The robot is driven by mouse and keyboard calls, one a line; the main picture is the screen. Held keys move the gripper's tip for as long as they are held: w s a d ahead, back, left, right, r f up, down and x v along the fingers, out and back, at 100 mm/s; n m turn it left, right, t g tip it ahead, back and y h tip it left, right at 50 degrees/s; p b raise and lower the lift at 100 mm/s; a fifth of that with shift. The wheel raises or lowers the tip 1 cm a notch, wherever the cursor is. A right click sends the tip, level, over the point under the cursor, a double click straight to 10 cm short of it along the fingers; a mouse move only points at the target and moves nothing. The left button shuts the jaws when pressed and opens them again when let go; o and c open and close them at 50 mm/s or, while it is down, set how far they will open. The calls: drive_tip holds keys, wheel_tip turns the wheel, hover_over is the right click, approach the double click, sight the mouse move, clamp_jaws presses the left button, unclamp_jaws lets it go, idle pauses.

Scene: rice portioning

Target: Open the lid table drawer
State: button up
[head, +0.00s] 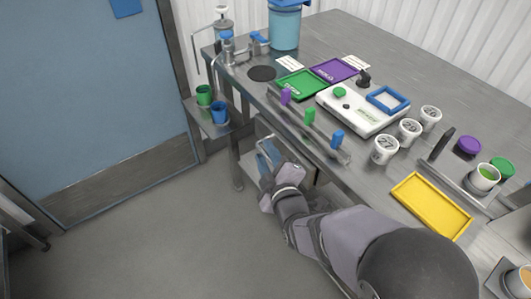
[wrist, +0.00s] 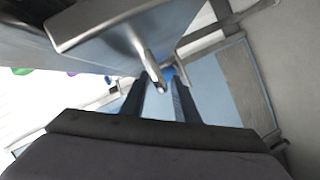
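In the wrist view, a grey metal drawer-like box (wrist: 100,32) hangs under the table at the upper left, with a small metal handle (wrist: 155,75) at its near end. My gripper (wrist: 160,84) has its two dark blue fingers apart, one on each side of the handle's lower end. I cannot tell whether they touch it. In the head view my gripper (head: 266,153) is low beside the table's front edge. The drawer is mostly hidden there by the tabletop and my arm.
A side shelf (head: 215,128) holds two cups. The floor in front is clear.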

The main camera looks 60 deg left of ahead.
drive_tip(key=shift+a, duration=0.2)
clamp_jaws()
drive_tip(key=s+p, duration=0.1)
drive_tip(key=s, duration=1.3)
drive_tip(key=shift+s, duration=0.4)
unclamp_jaws()
drive_tip(key=v, duration=0.7)
drive_tip(key=shift+d, duration=0.15)
